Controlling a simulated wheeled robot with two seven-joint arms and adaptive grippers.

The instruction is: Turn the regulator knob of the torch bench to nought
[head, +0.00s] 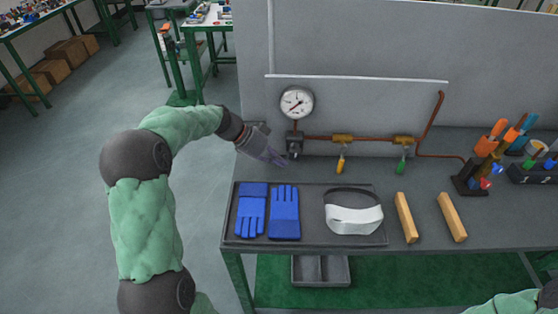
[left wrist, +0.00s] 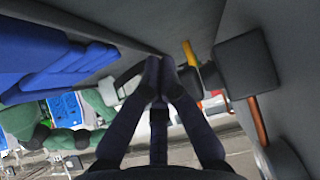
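The regulator (head: 294,141) is a dark block below a round white gauge (head: 297,103) on the torch bench's back panel. Its small dark knob (head: 294,155) faces the front; any marking on it is too small to read. My left gripper (head: 282,161) is just left of and in front of the knob. In the left wrist view, its two fingers (left wrist: 160,68) come together at the tips with nothing seen between them. The regulator block (left wrist: 247,64) and knob (left wrist: 209,76) lie right of the fingertips, seemingly apart from them. My right gripper is out of view.
A yellow-handled valve (head: 341,163) and a green-handled valve (head: 402,164) hang on the copper pipe to the right. A tray (head: 311,240) with blue gloves (head: 285,212) and a white visor (head: 353,219) lies in front. Two wooden bars (head: 406,217) and a tool holder (head: 469,182) stand farther right.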

